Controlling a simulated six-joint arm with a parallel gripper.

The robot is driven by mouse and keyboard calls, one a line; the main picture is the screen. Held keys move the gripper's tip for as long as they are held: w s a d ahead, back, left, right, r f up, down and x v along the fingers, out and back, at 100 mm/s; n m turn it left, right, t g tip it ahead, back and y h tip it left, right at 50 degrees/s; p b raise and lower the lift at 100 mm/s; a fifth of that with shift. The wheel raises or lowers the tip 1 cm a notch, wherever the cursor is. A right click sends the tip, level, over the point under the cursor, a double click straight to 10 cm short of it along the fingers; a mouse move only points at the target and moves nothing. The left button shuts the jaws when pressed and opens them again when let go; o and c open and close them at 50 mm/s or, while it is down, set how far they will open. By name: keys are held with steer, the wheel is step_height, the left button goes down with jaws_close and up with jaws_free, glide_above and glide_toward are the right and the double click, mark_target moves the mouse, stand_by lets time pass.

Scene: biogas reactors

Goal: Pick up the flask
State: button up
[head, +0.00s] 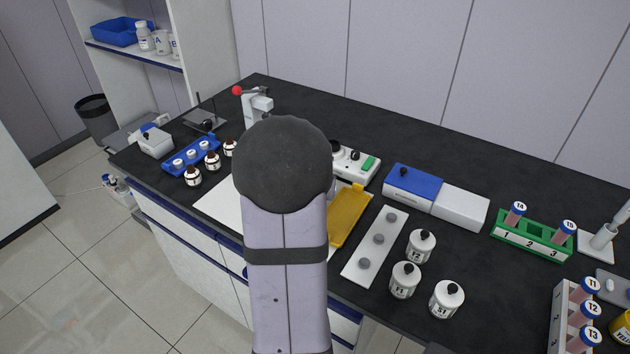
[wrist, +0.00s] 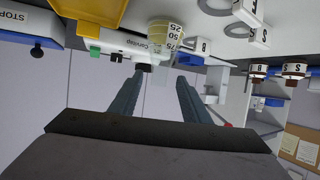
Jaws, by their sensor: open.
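The wrist view is upside down. In it, a small clear vessel with yellowish contents and marks 25, 50 and 75, likely the flask (wrist: 165,38), stands beyond my fingertips. My gripper (wrist: 160,77) is open, with two grey-blue fingers apart and nothing seen between them. The vessel lies roughly in line with the gap, but how far away it is I cannot tell. In the head view my arm covers the middle of the bench and hides both the gripper and this vessel.
A white device with a green patch (head: 355,162) and a yellow tray (head: 349,215) are beside my arm. Brown bottles (head: 193,177) stand left. A white strip (head: 376,247), white jars (head: 404,280) and a green rack (head: 533,238) are right. The back bench is clearer.

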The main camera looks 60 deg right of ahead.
steer(key=shift+p+x, duration=0.9)
steer(key=shift+x, duration=2.55)
jaws_close()
